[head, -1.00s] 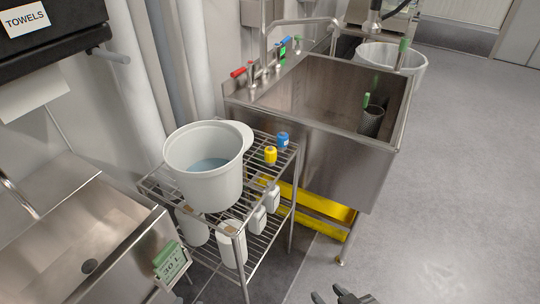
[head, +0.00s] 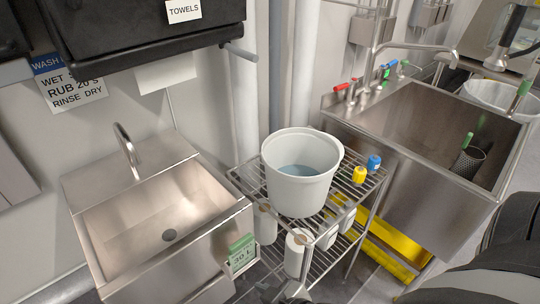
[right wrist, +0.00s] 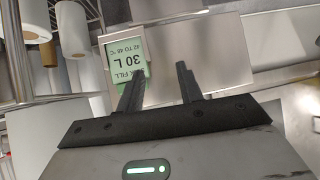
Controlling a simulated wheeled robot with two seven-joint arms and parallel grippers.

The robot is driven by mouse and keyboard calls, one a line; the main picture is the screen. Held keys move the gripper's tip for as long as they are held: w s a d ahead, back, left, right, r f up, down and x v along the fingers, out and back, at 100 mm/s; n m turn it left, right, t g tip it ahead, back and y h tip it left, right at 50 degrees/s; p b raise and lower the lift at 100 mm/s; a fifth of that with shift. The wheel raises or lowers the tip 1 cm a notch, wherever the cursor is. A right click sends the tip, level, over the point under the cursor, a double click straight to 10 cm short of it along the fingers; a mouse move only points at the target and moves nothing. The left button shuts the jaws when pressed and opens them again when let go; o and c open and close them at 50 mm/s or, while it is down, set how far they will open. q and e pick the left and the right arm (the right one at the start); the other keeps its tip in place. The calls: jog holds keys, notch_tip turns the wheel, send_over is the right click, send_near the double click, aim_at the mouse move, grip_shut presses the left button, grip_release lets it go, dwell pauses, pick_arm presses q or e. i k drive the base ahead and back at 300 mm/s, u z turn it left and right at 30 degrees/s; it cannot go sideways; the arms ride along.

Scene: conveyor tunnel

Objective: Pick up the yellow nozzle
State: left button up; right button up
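The yellow nozzle (head: 360,174) stands on the top shelf of the wire rack, just right of the white bucket and beside a blue nozzle (head: 374,163). In the right wrist view my right gripper (right wrist: 182,68) is open with nothing between its two fingers. It faces the steel sink front and the green-and-white 30 L sign (right wrist: 128,60); the yellow nozzle does not show there. In the head view a dark arm part of mine covers the lower right corner. My left gripper is not clearly visible.
A hand-wash sink (head: 150,215) stands left, a deep steel sink (head: 400,165) right. Yellow bars (head: 385,250) lie low beneath the deep sink.

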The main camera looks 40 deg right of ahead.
aim_at(359, 174)
jog(key=u, duration=0.6)
jog(key=k, duration=0.85)
jog(key=z, duration=1.45)
jog(key=i, duration=0.2)
jog(key=u, duration=0.3)
